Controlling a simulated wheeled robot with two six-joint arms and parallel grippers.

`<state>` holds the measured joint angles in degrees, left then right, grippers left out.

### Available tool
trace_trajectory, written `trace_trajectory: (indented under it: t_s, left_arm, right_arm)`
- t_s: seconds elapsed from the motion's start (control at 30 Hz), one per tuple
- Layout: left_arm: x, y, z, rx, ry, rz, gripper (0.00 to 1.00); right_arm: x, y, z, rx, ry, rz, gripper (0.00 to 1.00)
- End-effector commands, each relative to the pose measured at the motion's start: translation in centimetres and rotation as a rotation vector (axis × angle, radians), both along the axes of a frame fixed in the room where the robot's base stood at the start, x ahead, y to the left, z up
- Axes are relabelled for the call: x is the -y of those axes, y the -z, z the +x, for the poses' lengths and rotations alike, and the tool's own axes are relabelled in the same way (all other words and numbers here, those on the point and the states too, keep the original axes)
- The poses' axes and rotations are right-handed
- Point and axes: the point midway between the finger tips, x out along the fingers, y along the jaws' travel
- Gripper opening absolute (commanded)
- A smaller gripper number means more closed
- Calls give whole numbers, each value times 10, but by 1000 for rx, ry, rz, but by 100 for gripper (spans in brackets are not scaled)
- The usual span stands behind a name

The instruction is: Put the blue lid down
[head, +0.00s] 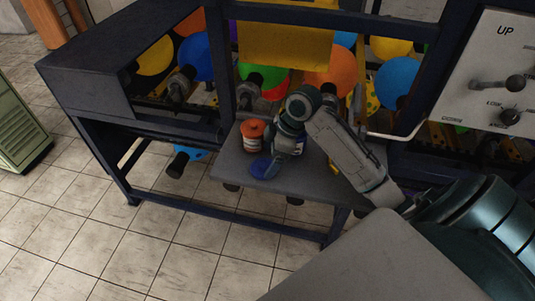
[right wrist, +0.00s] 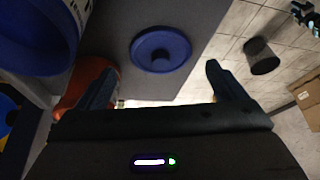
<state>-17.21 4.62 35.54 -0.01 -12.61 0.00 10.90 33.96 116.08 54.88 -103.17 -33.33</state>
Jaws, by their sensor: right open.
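The blue lid (head: 264,168) lies on the grey shelf near its front edge. In the right wrist view the round blue lid (right wrist: 160,50), with a knob in its middle, lies ahead of the fingertips and apart from them. My right gripper (right wrist: 160,86) is open with nothing between its fingers. In the head view my right gripper (head: 277,160) hangs over the shelf beside the lid, and its fingertips are hard to make out. My left gripper is in neither view.
An orange-topped jar (head: 252,136) stands on the grey shelf (head: 232,166) behind the lid. A blue jar (head: 299,147) stands to its right, partly hidden by my arm. The shelf's left part is clear.

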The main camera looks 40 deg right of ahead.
Motion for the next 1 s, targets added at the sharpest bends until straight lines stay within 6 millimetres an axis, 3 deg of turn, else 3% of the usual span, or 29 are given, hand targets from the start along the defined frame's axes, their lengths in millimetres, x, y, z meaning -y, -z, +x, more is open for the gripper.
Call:
trace_trajectory:
  t_s: [0.03, 0.1, 0.53, 0.6, 1.0]
  left_arm:
    - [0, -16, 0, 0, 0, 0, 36]
    - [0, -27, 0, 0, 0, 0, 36]
    - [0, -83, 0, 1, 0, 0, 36]
    - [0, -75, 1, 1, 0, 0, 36]
    - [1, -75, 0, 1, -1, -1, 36]
  right_arm:
    - [3, -15, -2, -2, 0, -3, 91]
    - [6, -23, -4, -2, 1, -2, 91]
    - [25, -75, -17, -2, 0, -2, 91]
    - [28, -77, -18, 1, 1, -4, 91]
    - [32, -90, -21, 0, 1, 0, 91]
